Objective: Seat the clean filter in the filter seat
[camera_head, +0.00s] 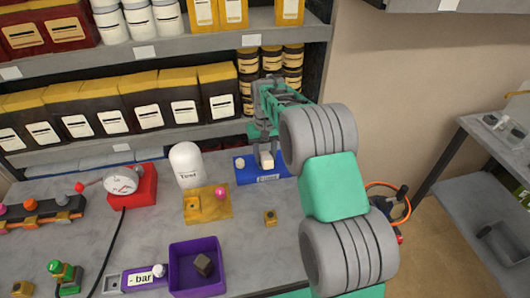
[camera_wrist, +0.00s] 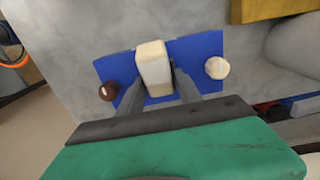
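A cream-white block (camera_head: 266,160), which looks like the clean filter, stands upright over a blue plate (camera_head: 243,175) at the back of the bench. In the wrist view the same block (camera_wrist: 153,66) is between the two fingers of my gripper (camera_wrist: 155,84). The fingers appear to press on both its sides. My gripper (camera_head: 266,148) reaches down on it from above. The block's foot is hidden, so I cannot tell whether it touches the plate. A yellow plate (camera_head: 220,212) with a small raised square and a pink knob lies left of it; whether this is the filter seat is unclear.
A purple tray (camera_head: 179,253) holds a dark block (camera_head: 203,264). A white cylinder (camera_head: 187,165) stands behind the yellow plate. A red gauge box (camera_head: 144,184) is further left. Shelves (camera_head: 150,48) with boxes rise behind.

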